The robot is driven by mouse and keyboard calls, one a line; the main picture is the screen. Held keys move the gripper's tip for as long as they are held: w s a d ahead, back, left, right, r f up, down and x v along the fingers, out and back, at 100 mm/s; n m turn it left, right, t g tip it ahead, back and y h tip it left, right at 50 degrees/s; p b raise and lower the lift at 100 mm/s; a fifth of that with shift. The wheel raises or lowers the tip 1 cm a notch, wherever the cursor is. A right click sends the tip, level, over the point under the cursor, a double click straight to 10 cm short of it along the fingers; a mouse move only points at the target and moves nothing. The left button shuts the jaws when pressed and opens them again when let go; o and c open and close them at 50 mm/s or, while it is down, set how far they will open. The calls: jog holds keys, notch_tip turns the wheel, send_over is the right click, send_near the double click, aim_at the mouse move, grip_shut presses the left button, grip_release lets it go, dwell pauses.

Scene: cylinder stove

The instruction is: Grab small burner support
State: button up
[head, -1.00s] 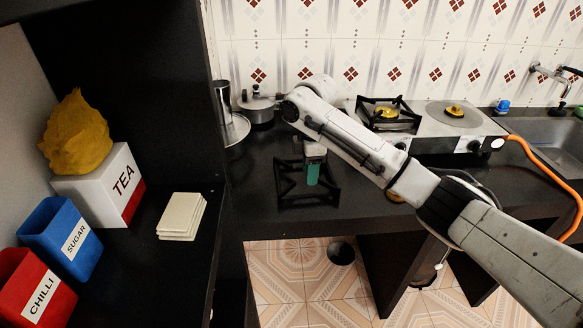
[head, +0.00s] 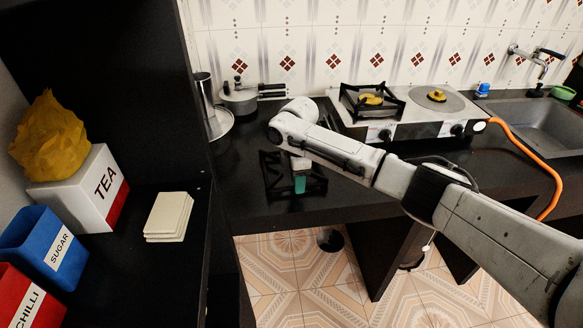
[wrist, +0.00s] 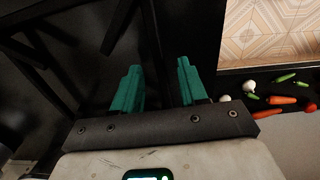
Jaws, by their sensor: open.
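A black burner support (head: 268,178), a square open frame with inward prongs, lies on the black counter near its front edge. My gripper (head: 300,183) is open over the right part of this frame. In the wrist view, its two green fingers (wrist: 157,82) stand apart. A dark bar of the support (wrist: 154,45) runs between them. The exact height of the fingertips over the bar is hard to tell. A second black support (head: 350,107) stands around the left burner of the stove.
The stove (head: 408,128) stands behind my arm, with a bare right burner (head: 437,95). A pot (head: 239,100) and steel vessels (head: 215,122) are at the back left. A dark shelf wall (head: 188,110) bounds the left. Vegetables (wrist: 285,100) show at right in the wrist view.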

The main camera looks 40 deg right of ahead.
jog(key=shift+f, duration=0.65)
jog(key=shift+c, duration=0.4)
grip_shut()
